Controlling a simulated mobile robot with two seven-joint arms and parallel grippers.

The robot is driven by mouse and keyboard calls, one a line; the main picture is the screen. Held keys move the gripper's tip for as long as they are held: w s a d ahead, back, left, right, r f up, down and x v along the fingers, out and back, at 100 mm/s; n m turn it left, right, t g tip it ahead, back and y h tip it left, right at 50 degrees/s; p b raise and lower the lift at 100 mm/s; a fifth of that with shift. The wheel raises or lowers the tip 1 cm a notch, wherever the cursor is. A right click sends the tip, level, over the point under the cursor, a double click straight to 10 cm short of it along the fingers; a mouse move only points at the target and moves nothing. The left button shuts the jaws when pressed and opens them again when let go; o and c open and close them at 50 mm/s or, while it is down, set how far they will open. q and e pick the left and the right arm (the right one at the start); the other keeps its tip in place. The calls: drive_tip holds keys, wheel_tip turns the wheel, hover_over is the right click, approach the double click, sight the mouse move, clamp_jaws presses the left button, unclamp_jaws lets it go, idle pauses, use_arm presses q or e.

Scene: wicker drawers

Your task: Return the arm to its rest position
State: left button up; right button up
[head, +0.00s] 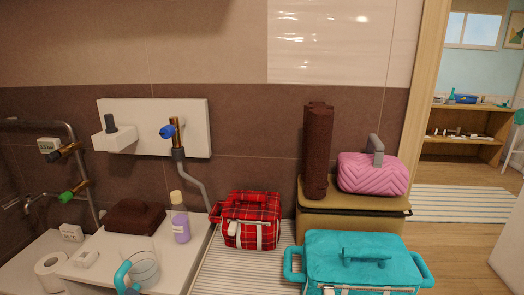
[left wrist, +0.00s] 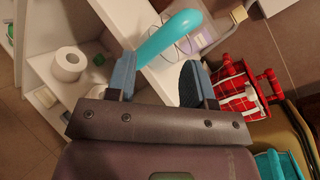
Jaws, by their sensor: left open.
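My left gripper (left wrist: 158,80) shows in the left wrist view, with its two blue-padded fingers spread apart. It is open. A teal curved handle (left wrist: 168,35) lies beyond the fingers and crosses the gap between them in the picture; I cannot tell whether it touches them. A teal handle (head: 123,276) also shows at the bottom of the head view, beside a clear cup (head: 145,268). Neither gripper shows in the head view, and my right gripper is in no view.
A white counter (head: 185,262) holds a purple bottle (head: 180,222) and folded brown cloth (head: 134,216). A toilet roll (head: 51,272) stands left. A red plaid bag (head: 250,222), teal bag (head: 355,272), pink bag (head: 372,177) and brown roll (head: 317,150) crowd the right. Floor shows beyond the doorway.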

use_arm(q)
drive_tip(key=s+d+f+n+g+h, duration=0.2)
drive_tip(key=s+f+n+h, duration=0.1)
drive_tip(key=s+f+n, duration=0.4)
drive_tip(key=s+d+f+n+g+h, duration=0.2)
drive_tip(key=s+f+n, duration=0.6)
drive_tip(key=n, duration=0.7)
drive_tip(key=s+d+h, duration=0.1)
drive_tip(key=s+h, duration=0.1)
drive_tip(key=shift+s+f+n+h, duration=0.3)
drive_tip(key=shift+s+n, duration=0.05)
drive_tip(key=shift+n, duration=0.05)
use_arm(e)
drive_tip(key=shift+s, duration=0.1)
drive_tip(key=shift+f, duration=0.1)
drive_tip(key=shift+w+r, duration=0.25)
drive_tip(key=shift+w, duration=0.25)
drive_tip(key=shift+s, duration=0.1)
